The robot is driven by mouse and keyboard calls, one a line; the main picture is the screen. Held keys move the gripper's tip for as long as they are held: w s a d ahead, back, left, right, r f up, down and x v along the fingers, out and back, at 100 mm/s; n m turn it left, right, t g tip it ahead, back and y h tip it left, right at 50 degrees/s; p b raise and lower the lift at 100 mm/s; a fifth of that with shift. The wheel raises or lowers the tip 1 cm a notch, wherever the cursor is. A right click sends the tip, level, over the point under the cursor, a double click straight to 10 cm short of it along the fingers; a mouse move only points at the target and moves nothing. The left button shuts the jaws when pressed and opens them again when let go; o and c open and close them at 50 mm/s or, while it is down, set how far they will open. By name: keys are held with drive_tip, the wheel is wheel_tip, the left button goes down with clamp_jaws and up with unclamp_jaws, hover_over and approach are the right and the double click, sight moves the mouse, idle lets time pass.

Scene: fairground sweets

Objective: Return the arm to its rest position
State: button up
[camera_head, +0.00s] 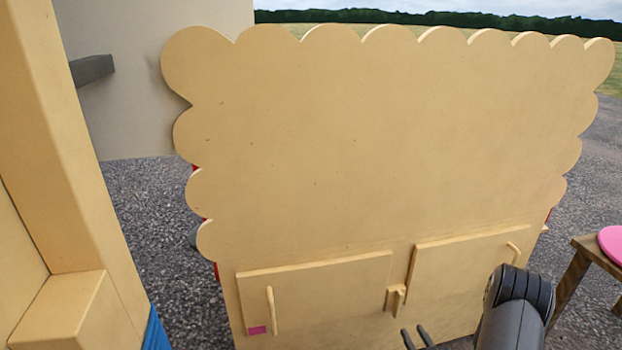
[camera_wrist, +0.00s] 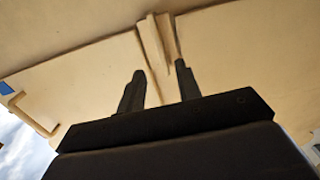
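My gripper (camera_head: 416,336) shows at the bottom edge of the head view, its two dark fingers pointing up in front of the wooden cabinet (camera_head: 340,200). In the wrist view my gripper (camera_wrist: 159,83) is open, with a clear gap between the fingers and nothing held. A wooden turn latch (camera_head: 396,298) sits between the two cabinet doors. In the wrist view the latch (camera_wrist: 158,42) appears just beyond the fingertips. I cannot tell whether the fingers touch it. My grey arm rises from the bottom right of the head view.
The left door (camera_head: 325,290) and right door (camera_head: 460,258) both look closed, each with a bar handle. A wooden post (camera_head: 60,140) stands at the left. A small table (camera_head: 588,252) with a pink disc (camera_head: 612,243) is at the right. Gravel shows around the cabinet.

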drive_tip(key=b+x, duration=0.2)
drive_tip(key=x, duration=0.6)
drive_tip(key=shift+w, duration=0.15)
drive_tip(key=shift+r+m+p, duration=0.2)
drive_tip(key=shift+m+p, duration=0.7)
drive_tip(key=shift+p, duration=0.2)
drive_tip(key=m+p, duration=0.1)
drive_tip(key=m, duration=0.1)
drive_tip(key=m+p, duration=0.2)
drive_tip(key=shift+s, duration=0.2)
drive_tip(key=m+p, duration=0.3)
drive_tip(key=m, duration=0.1)
drive_tip(key=shift+m, duration=0.4)
drive_tip(key=p, duration=0.2)
approach(399, 307)
drive_tip(key=shift+s+d+r+n, duration=0.1)
drive_tip(key=shift+s+d+n, duration=0.05)
drive_tip(key=shift+s, duration=0.35)
drive_tip(key=shift+s+d+n, duration=0.15)
drive_tip(key=shift+s+d, duration=0.05)
drive_tip(key=shift+s, duration=0.25)
